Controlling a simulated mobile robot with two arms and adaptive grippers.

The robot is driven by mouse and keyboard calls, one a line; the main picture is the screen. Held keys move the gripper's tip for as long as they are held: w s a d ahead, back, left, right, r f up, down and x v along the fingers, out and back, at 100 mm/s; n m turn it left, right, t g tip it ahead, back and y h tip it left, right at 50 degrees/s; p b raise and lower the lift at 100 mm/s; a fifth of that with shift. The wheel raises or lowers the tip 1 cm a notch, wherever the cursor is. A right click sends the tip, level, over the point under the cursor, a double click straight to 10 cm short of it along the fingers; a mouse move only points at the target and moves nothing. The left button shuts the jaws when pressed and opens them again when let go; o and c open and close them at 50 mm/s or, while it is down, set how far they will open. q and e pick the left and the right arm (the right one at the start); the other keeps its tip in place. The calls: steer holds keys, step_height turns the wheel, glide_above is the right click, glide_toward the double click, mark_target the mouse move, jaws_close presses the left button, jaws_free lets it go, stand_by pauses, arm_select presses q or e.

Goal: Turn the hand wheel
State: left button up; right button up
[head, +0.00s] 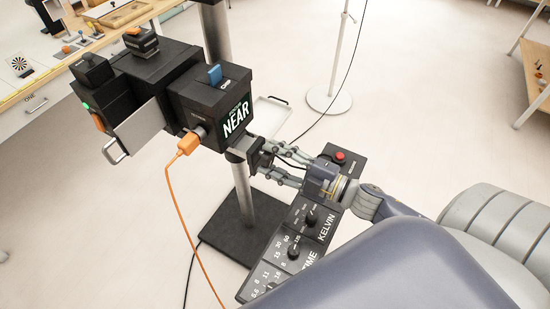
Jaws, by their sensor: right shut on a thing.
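A black box-shaped device (188,92) is mounted on an upright metal post, with a green and white NEAR label on its right face (235,119). My right gripper (250,152) reaches in from the right, its fingertips at that face just below the label. It is shut on a small part there, which seems to be the hand wheel; the fingers cover most of it, so its shape and turn cannot be told. My left gripper is not in view.
An orange plug (187,143) with a hanging cable sits in the device's front. A blue knob (214,74) stands on top. A black control panel (303,232) with dials and a red button lies under my right arm. A wooden-topped bench (60,75) is behind left.

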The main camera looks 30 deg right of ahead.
stand_by(0.4)
steer(key=o, duration=1)
steer(key=shift+o, duration=0.2)
steer(key=v, duration=1.2)
